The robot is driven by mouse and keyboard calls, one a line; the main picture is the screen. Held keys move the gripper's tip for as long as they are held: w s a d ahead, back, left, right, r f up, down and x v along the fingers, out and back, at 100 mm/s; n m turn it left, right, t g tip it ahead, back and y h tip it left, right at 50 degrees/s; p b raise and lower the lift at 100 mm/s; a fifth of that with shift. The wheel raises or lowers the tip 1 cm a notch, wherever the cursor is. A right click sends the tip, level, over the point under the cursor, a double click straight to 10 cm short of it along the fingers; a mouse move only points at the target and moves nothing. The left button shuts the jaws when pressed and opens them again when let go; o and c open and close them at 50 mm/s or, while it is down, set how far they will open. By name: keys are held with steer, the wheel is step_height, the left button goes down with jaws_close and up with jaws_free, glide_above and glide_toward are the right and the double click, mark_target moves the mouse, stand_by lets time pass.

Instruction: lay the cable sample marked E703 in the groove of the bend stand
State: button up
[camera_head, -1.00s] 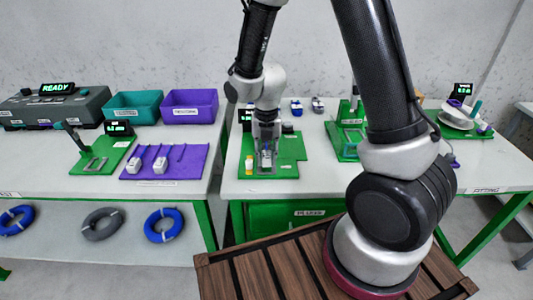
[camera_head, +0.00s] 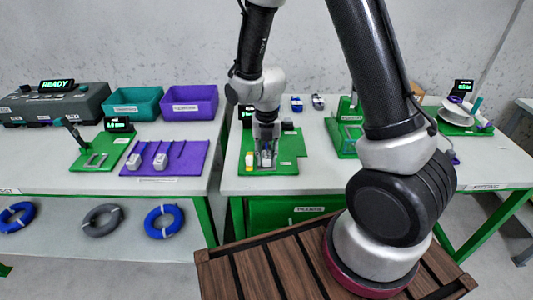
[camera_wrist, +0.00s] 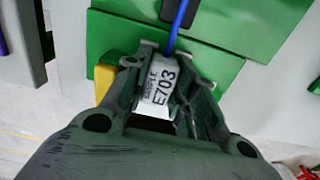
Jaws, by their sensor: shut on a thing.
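My gripper (camera_head: 266,158) is over the green board (camera_head: 290,165) on the right-hand table. In the wrist view my gripper (camera_wrist: 160,92) is shut on a white tag block (camera_wrist: 160,82) marked E703, and a blue cable (camera_wrist: 180,22) runs out from its far end. The block sits between both fingers, over the green board. In the head view the held sample is small and partly covered by the fingers. Which green board is the bend stand, and where its groove lies, I cannot tell.
A yellow piece (camera_head: 249,161) stands just left of my gripper. A purple mat (camera_head: 190,152) with other cable samples, a green stand (camera_head: 85,160), a teal bin (camera_head: 133,105) and a purple bin (camera_head: 190,102) are on the left table. A reel stand (camera_head: 462,125) is far right.

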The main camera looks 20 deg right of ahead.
steer(key=shift+f, duration=0.15)
steer(key=o, duration=1.1)
steer(key=shift+w+r, duration=0.1)
steer(key=shift+r, duration=3.95)
